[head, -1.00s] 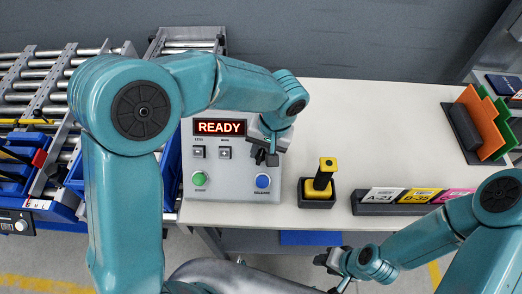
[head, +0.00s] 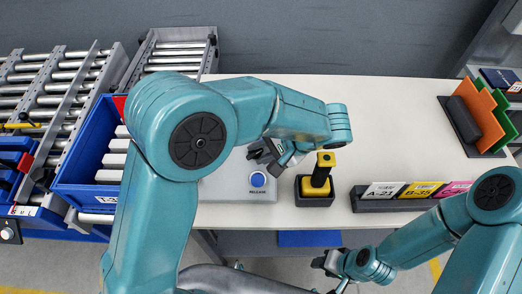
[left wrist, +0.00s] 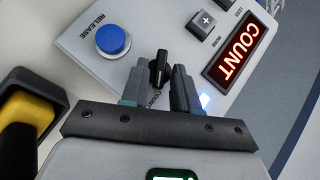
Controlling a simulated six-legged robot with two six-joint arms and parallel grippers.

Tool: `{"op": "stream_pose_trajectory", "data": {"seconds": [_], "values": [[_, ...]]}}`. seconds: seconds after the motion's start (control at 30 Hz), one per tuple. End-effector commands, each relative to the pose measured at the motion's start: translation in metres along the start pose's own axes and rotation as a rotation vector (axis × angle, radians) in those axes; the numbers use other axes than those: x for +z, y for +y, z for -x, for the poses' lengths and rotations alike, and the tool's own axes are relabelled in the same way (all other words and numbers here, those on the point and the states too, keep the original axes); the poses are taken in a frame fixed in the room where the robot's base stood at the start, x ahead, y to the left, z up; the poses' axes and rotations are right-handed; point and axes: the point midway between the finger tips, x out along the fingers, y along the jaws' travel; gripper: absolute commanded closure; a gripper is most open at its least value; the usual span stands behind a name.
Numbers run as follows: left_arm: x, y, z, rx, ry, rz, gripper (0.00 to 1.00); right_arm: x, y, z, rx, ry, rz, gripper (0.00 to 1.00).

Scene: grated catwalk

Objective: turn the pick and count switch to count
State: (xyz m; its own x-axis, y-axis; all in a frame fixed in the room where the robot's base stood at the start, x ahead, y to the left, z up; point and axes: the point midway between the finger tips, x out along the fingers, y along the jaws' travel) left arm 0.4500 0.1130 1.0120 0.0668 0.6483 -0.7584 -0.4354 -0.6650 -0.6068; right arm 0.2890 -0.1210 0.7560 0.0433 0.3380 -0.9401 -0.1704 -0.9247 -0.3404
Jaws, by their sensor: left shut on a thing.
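The grey control panel (head: 224,188) stands on the worktable, its upper part hidden by my left arm in the head view. In the left wrist view, the black pick and count switch (left wrist: 158,70) is between the two fingers of my left gripper (left wrist: 162,82), which is shut on it. A COUNT label is partly visible beside the knob. The lit display (left wrist: 236,53) reads COUNT in red. In the head view my left gripper (head: 264,153) is at the panel's right side. My right gripper (head: 327,262) is low, off the table's front edge; its jaws are too small to read.
The blue release button (head: 258,179) is close to my left gripper. A yellow and black device (head: 319,178) stands just right of the panel. A label rack (head: 375,205) lies further right. Blue bins and roller conveyors are at left. The table's middle back is clear.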

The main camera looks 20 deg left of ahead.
Motion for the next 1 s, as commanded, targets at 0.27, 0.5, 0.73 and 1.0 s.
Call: {"op": "stream_pose_trajectory", "data": {"seconds": [0.27,0.5,0.73,1.0], "values": [[0.0005,0.0041,-0.0039,-0.021,-0.007,-0.033,1.00,-0.0001,0.0010,-0.0028,0.000,0.000,0.000,0.57],[0.0008,0.0043,-0.0041,-0.021,-0.008,-0.035,1.00,0.0000,0.0010,-0.0028,0.000,0.000,0.000,0.57],[0.0006,0.0039,-0.0037,-0.022,-0.007,-0.033,0.62,-0.0001,0.0010,-0.0028,0.000,0.000,0.000,0.57],[0.0003,0.0021,-0.0017,-0.024,-0.003,-0.030,0.62,0.0000,0.0008,-0.0022,0.000,0.000,0.000,0.57]]}}
